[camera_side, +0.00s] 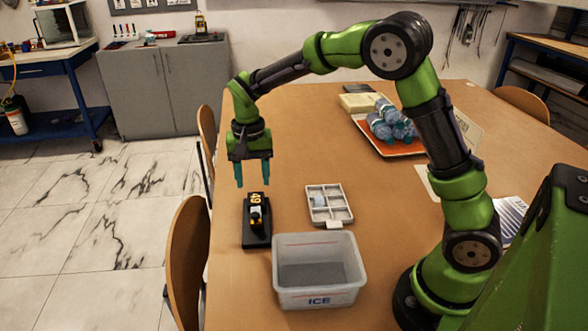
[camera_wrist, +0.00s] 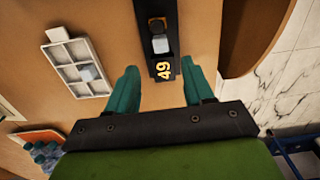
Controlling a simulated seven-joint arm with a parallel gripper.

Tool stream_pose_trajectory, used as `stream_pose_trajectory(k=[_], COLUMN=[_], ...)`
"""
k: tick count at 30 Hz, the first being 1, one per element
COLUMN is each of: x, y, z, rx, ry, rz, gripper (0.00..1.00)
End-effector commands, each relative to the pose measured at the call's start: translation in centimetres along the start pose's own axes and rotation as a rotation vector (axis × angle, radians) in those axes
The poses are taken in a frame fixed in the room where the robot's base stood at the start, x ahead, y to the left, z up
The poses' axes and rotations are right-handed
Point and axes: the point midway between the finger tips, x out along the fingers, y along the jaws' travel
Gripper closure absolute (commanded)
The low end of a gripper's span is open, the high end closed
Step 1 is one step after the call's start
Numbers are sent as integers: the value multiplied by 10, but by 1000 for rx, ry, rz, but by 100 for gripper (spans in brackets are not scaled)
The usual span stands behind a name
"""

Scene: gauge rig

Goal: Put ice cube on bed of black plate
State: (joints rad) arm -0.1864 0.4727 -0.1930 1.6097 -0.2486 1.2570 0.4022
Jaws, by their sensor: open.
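A pale, bluish ice cube (camera_side: 320,201) sits in a compartment of the light grey divided tray (camera_side: 338,190); it also shows in the wrist view (camera_wrist: 88,74). The black plate (camera_side: 256,238) lies left of the tray near the table's left edge. It bears a yellow "49" and a small block-like fitting with a pale face, whose details are too small to tell. The plate also shows in the wrist view (camera_wrist: 163,78). My gripper (camera_side: 254,181) is open and empty, raised above the table near the plate's "49" end. Its teal fingers also show in the wrist view (camera_wrist: 159,66).
A translucent bin (camera_side: 318,297) marked ICE stands in front of the tray, close to the plate. An orange tray (camera_side: 385,148) with blue bottle-like items lies farther back. Chairs (camera_side: 188,260) stand along the left edge.

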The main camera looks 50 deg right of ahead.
Motion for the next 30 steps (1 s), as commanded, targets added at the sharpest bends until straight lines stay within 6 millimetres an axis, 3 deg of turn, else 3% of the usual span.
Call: stream_pose_trajectory(k=[7, 11, 15, 21, 25, 30], x=[-26, -54, -92, -125, -129, -124], y=[3, 16, 45, 90, 115, 135], z=[2, 16, 48, 102, 132, 154], rx=[-6, -44, -127, -261, -337, -397], ry=[4, 24, 78, 211, 312, 405], rz=[-14, -87, -213, -372, -438, -480], gripper=[48, 48, 48, 48, 48, 48])
